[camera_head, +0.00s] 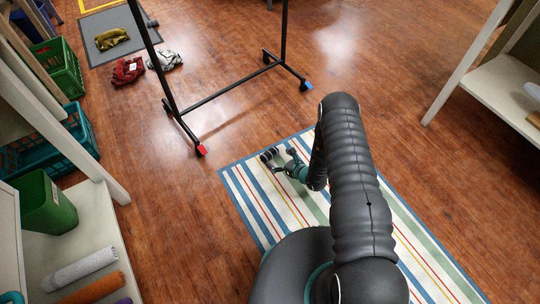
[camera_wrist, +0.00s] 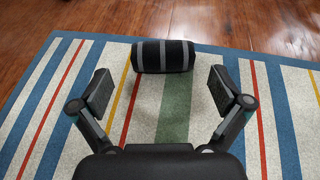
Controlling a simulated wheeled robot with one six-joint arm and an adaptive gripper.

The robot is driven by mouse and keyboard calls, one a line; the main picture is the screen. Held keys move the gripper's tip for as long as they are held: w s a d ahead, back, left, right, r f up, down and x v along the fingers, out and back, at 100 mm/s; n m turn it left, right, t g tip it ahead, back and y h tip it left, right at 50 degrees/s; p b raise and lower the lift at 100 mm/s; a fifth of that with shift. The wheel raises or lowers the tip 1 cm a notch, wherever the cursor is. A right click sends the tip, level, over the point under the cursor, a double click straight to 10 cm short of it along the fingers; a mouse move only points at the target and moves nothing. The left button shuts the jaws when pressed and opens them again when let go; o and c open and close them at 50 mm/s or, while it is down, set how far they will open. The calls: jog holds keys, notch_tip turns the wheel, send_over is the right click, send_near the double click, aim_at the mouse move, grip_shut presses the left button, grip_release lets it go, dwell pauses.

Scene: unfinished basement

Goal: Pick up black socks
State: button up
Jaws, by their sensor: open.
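A rolled pair of black socks (camera_wrist: 163,56) with grey stripes lies on the striped rug (camera_wrist: 172,112) near its edge, ahead of my gripper in the wrist view. In the head view the socks (camera_head: 268,154) are a small dark roll near the rug's far left corner. My gripper (camera_wrist: 165,92) is open and empty, low over the rug. Its two fingers stand apart to the left and right, and the socks are beyond the fingertips, roughly centred between them. In the head view my gripper (camera_head: 282,160) is right beside the socks, partly hidden by my arm.
A black clothes rack (camera_head: 235,85) on wheels stands just beyond the rug. Red (camera_head: 128,70) and grey (camera_head: 164,60) cloths lie on the floor near a grey mat (camera_head: 102,24) with an olive cloth (camera_head: 111,39). Shelves with bins line the left; a white shelf (camera_head: 505,90) stands right.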

aim_at(272, 154)
jog(key=shift+x, duration=3.9)
jog(key=shift+w+d+f, duration=0.1)
jog(key=shift+d+f, duration=0.05)
jog(key=c, duration=0.9)
